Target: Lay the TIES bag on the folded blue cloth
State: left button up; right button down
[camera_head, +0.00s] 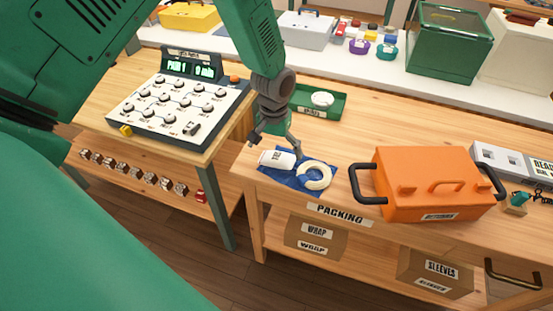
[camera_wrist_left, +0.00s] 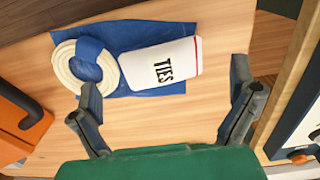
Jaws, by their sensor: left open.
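The white TIES bag (camera_head: 277,158) lies on the left part of the folded blue cloth (camera_head: 297,182), beside a cream-coloured ring-shaped coil (camera_head: 315,175) on the same cloth. In the left wrist view the bag (camera_wrist_left: 160,63) lies flat on the cloth (camera_wrist_left: 150,33), its right end reaching past the cloth's edge, with the coil (camera_wrist_left: 62,68) to its left. My left gripper (camera_head: 275,148) is just above the bag. In the left wrist view its fingers (camera_wrist_left: 165,98) are spread wide and empty, apart from the bag. My right gripper does not show.
An orange toolbox (camera_head: 435,180) stands right of the cloth on the packing bench (camera_head: 350,213). A green tray (camera_head: 318,110) holding a white item lies behind my gripper. A dial panel (camera_head: 180,108) stands on the left table. Bare wood lies between cloth and tray.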

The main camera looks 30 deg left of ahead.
aim_at(276, 160)
pick_arm(q)
notch_tip(276, 160, up, 8)
jog(key=s+d+f+m, duration=0.1)
jog(key=s+d+f, duration=0.2)
jog(key=s+f, duration=0.85)
jog(key=s+f+m, duration=0.1)
jog(key=s+f, duration=0.1)
jog(key=s, duration=0.6)
jog(key=s+f+m, duration=0.1)
jog(key=s+f, duration=0.2)
jog(key=s, duration=0.6)
jog(key=shift+s+d+t, duration=0.25)
jog(key=shift+d+t, duration=0.05)
jog(key=shift+f, duration=0.15)
notch_tip(276, 160, down, 9)
jog(key=b, duration=0.9)
jog(key=shift+w, duration=0.15)
